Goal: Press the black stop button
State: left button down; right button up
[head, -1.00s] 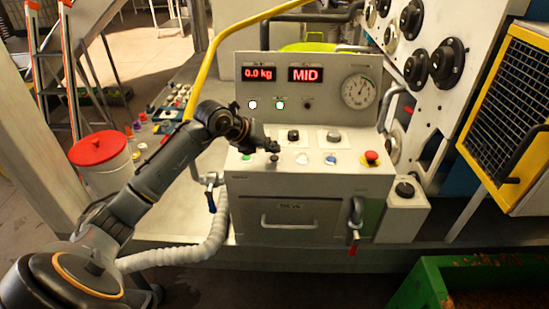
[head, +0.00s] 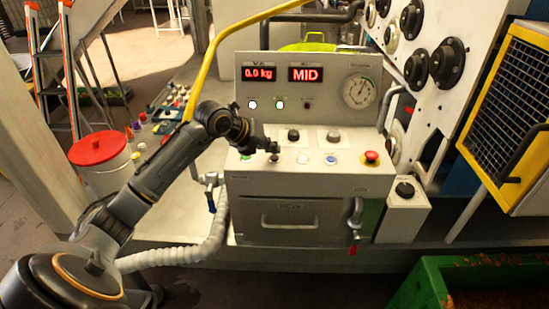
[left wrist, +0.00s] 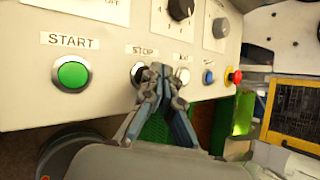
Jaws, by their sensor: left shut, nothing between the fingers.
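The black stop button (left wrist: 137,74) is on the sloped panel under a STOP label (left wrist: 143,50) in the left wrist view. My shut, empty left gripper (left wrist: 161,72) covers its right part in that view. I cannot tell whether the fingertips touch it. In the head view my left gripper (head: 274,148) is over the panel, and the black button (head: 274,158) shows just below the fingertips. The green start button (left wrist: 73,73) lies to its left. My right gripper is not in view.
The panel also has a white button (head: 302,158), a blue button (head: 331,160), a red mushroom button (head: 371,156) and two dark knobs. A yellow rail (head: 215,50) passes behind my left arm.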

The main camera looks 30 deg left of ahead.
aim_at(272, 158)
pick_arm(q)
jog(key=shift+f, duration=0.3)
jog(key=shift+f+b, duration=0.45)
jog(key=shift+b, duration=0.15)
dwell(0.3)
jog(key=shift+r, duration=0.1)
jog(key=shift+r+p, duration=0.55)
jog(key=shift+r, duration=0.2)
jog(key=shift+r+p, duration=1.6)
jog(key=shift+r, duration=0.95)
